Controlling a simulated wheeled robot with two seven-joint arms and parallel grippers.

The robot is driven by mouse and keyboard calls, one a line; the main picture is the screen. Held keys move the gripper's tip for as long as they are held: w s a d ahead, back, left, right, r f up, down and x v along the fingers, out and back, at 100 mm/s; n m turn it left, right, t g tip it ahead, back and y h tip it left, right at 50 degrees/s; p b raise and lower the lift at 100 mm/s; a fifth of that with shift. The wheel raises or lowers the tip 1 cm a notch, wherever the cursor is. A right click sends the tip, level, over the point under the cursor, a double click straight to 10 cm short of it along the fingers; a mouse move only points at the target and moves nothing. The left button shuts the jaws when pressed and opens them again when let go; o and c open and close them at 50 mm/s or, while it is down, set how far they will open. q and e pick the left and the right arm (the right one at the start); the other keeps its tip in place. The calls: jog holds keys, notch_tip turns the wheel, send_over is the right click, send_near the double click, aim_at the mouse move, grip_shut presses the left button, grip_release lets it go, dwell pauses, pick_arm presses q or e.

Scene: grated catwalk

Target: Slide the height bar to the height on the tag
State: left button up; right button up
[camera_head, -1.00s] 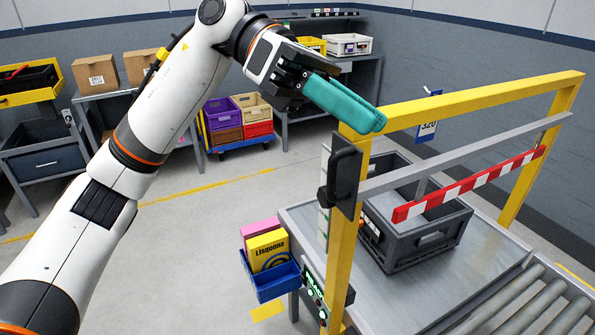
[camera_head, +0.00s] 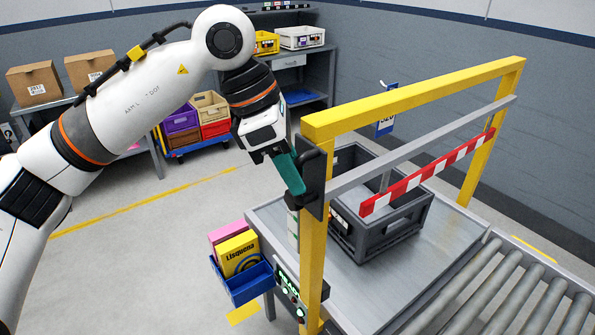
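The yellow gantry frame (camera_head: 415,98) stands over a metal table. The height bar is a grey crossbar (camera_head: 420,146) with a red-and-white striped strip (camera_head: 428,172) hanging below it. A black slider with a handle (camera_head: 313,172) sits on the near-left post at the bar's end. My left gripper (camera_head: 290,173), with teal fingers, is at this handle, overlapping its left side. I cannot tell whether the fingers are around it or shut. A blue-and-white tag (camera_head: 386,122) hangs behind the top beam and seems to read 320. My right gripper is not in view.
A grey crate (camera_head: 385,238) stands on the table (camera_head: 375,290) under the bar. A roller conveyor (camera_head: 500,290) is at the right. A blue bin (camera_head: 244,283) with yellow and pink boxes hangs at the table's left. A panel with a green display (camera_head: 288,283) is low on the post.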

pick_arm(q)
jog(key=shift+x, duration=1.2)
grip_shut()
